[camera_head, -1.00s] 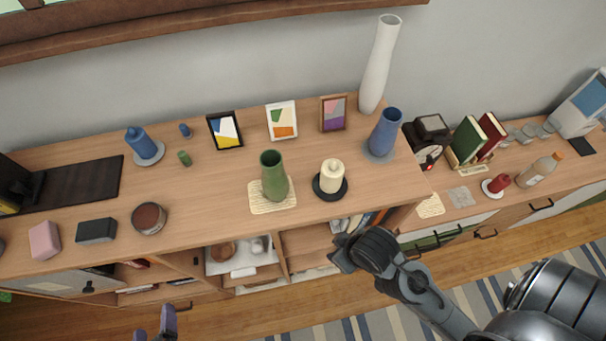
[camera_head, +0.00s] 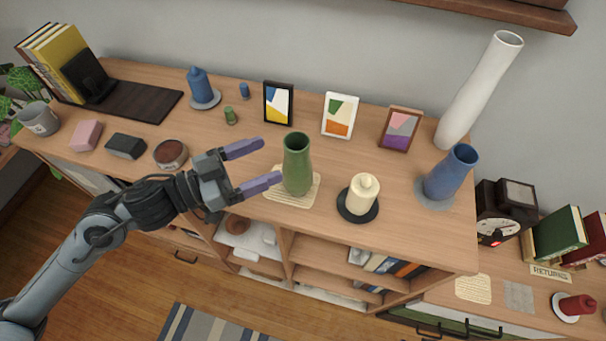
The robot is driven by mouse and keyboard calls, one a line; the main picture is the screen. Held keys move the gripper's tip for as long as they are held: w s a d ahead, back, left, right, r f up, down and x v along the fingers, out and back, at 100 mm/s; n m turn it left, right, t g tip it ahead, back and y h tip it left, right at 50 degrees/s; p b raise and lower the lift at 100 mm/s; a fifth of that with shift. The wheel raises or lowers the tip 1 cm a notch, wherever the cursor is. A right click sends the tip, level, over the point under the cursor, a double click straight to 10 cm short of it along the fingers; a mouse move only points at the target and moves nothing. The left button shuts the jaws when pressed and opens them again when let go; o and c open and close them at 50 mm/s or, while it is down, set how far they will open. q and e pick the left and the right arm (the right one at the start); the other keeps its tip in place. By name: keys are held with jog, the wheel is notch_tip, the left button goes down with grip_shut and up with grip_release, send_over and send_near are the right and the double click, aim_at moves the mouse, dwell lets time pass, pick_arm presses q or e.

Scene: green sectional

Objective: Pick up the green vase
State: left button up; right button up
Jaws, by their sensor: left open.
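The green vase (camera_head: 297,165) stands upright on a cream patterned mat (camera_head: 312,193) near the front edge of the wooden cabinet top. My left gripper (camera_head: 254,166) reaches in from the left with its two purple-tipped fingers spread apart. The fingers point toward the vase and sit just left of it. The lower fingertip appears close to the vase's base; I cannot tell whether it touches. Nothing is between the fingers. My right gripper is not in view.
A cream candle on a black dish (camera_head: 360,208) stands right of the vase. A tilted blue vase (camera_head: 451,172) and tall white vase (camera_head: 481,90) are farther right. Picture frames (camera_head: 339,116) stand behind. A round brown tin (camera_head: 171,154) lies left, near my left arm.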

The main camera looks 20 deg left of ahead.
aim_at(307, 143)
pick_arm(q)
jog(key=p+x, duration=0.2)
jog(key=x, duration=0.6)
jog(key=shift+d+r+p, duration=0.2)
jog(key=shift+p, duration=0.1)
jog(key=shift+w+d+f, duration=0.15)
jog(key=shift+w+d, duration=0.3)
jog(key=shift+w, duration=0.05)
jog(key=c, duration=1.4)
grip_shut()
